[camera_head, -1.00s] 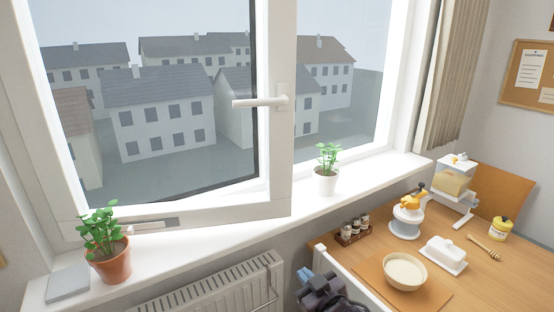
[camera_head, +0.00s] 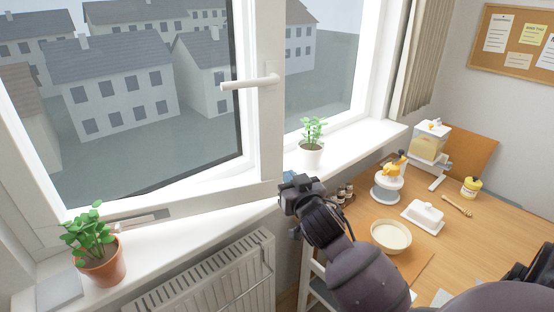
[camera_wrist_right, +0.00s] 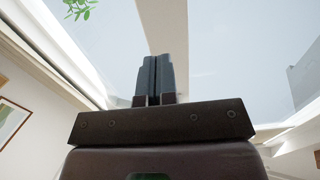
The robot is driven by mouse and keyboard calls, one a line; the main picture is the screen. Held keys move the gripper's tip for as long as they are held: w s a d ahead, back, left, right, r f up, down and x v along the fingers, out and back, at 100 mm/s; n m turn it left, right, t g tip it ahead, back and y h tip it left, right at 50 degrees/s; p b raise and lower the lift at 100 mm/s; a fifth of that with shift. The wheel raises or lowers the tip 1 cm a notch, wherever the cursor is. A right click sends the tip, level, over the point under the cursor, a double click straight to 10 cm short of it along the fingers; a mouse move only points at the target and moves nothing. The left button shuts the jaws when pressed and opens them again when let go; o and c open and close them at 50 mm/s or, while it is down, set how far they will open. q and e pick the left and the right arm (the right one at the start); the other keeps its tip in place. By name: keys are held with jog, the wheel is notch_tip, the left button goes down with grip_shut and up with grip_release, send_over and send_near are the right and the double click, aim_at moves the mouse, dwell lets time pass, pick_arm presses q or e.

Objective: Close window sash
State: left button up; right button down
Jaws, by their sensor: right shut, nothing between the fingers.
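The window sash (camera_head: 268,130) is swung open into the room, its free edge standing over the sill. Its white handle (camera_head: 250,82) sticks out to the left, level. My right gripper (camera_head: 290,180) is shut and empty, just below and right of the sash's lower free corner; I cannot tell whether it touches. In the right wrist view the two dark fingers (camera_wrist_right: 154,78) are pressed together, with a pale frame bar (camera_wrist_right: 162,25) behind them. My left gripper does not show.
A potted plant (camera_head: 311,145) stands on the sill (camera_head: 210,218) behind the right gripper, another (camera_head: 100,265) at the left. A radiator (camera_head: 205,285) is below. The wooden table (camera_head: 480,230) at right holds a bowl (camera_head: 390,236) and a butter dish (camera_head: 423,215).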

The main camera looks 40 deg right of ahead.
aim_at(274, 156)
pick_arm(q)
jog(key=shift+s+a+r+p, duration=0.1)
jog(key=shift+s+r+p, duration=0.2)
jog(key=shift+p, duration=0.35)
pick_arm(e)
jog(key=x, duration=0.8)
jog(key=shift+w+d, duration=0.2)
jog(key=shift+w, duration=0.2)
